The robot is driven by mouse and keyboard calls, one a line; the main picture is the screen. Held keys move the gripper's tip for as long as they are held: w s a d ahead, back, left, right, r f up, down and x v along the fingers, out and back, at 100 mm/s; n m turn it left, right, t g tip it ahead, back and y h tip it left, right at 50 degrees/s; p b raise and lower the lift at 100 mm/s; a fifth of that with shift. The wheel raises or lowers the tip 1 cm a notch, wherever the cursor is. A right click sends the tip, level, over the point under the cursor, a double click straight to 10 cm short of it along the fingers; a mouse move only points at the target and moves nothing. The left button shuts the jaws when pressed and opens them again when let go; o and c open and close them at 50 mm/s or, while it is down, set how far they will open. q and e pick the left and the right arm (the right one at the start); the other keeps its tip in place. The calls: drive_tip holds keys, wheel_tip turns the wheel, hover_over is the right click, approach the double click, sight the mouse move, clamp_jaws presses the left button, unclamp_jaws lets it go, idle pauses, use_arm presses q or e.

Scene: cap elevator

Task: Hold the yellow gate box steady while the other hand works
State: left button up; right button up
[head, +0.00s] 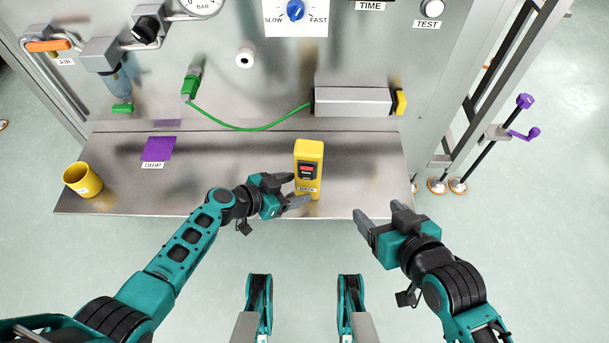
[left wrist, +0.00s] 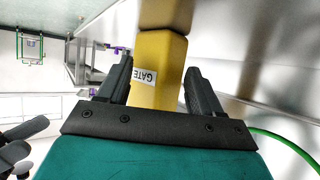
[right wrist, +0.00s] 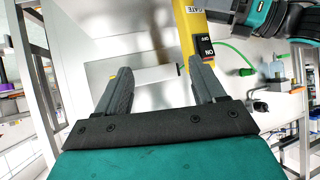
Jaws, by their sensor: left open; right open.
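The yellow gate box (head: 309,150) stands upright on the metal shelf, with a red-and-black switch and a GATE label on its front. My left gripper (head: 294,189) is open at the box's lower left. In the left wrist view the box (left wrist: 158,62) appears between the open fingers (left wrist: 157,85); I cannot tell whether either finger touches it. My right gripper (head: 379,211) is open and empty, to the right of the box near the shelf's front edge. The right wrist view shows the box (right wrist: 188,22) and its ON/OFF switch (right wrist: 205,48) beyond the fingers.
The metal shelf (head: 225,165) holds a yellow cup (head: 82,180) at the left and a purple DRIP patch (head: 160,148). A green hose (head: 250,128) runs to a grey cylinder (head: 353,101) behind the box. Shelf right of the box is clear.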

sight(302, 187)
use_arm(q)
drive_tip(key=shift+x, duration=1.6)
drive_tip(key=shift+c, duration=0.4)
clamp_jaws()
drive_tip(key=c, duration=1.1)
unclamp_jaws()
drive_tip(key=o, duration=1.6)
drive_tip(key=shift+c, duration=0.2)
drive_tip(key=shift+o, duration=0.5)
